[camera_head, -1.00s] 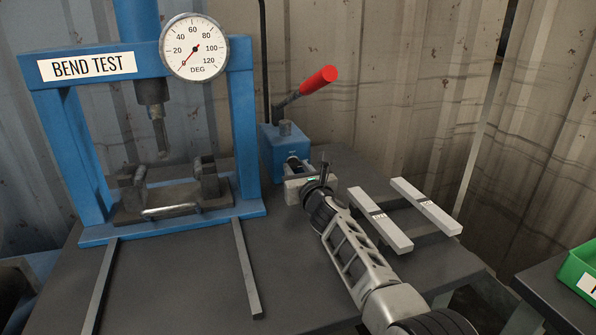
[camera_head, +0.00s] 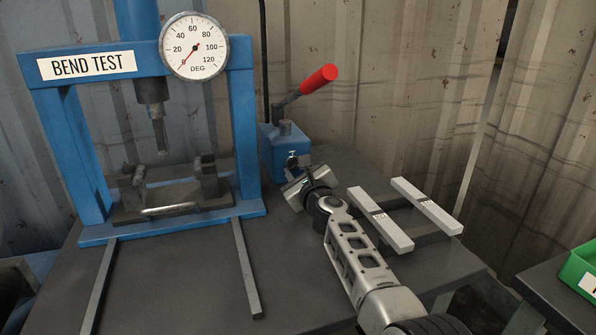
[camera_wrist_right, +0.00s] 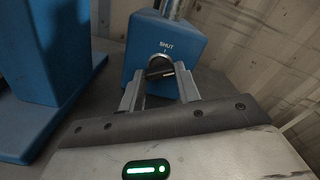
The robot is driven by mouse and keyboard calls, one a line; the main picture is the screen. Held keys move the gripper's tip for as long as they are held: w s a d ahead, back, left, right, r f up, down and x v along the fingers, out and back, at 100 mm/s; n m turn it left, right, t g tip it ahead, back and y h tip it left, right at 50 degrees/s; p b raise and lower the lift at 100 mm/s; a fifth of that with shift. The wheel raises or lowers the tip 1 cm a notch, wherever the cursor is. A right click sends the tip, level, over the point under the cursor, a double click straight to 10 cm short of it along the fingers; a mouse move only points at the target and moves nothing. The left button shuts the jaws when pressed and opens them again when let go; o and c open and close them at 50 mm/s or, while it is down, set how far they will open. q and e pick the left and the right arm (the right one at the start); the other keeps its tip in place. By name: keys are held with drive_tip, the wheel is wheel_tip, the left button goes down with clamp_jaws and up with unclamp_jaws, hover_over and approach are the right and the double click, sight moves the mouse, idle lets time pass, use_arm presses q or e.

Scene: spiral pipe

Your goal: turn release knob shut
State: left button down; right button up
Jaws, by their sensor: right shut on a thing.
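The release knob (camera_wrist_right: 160,70) is on the front of the blue pump block (camera_head: 283,145), below the word SHUT in the right wrist view. My right gripper (camera_wrist_right: 160,82) is shut on the knob, one finger on each side of it. In the head view my right gripper (camera_head: 298,170) reaches the block's front and hides most of the knob. The pump's lever with a red handle (camera_head: 318,79) rises from the block toward the upper right. My left gripper is not in view.
The blue bend test press (camera_head: 249,130) with its dial gauge (camera_head: 195,46) stands left of the block. Two pale bars (camera_head: 425,207) lie on supports at the right. A green bin (camera_head: 578,272) is at the far right. The front table is mostly clear.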

drive_tip(key=shift+f+n, duration=0.1)
drive_tip(key=shift+n, duration=0.5)
drive_tip(key=o, duration=1)
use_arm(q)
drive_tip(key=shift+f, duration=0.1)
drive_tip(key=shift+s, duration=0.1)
use_arm(e)
drive_tip(key=shift+s, duration=0.1)
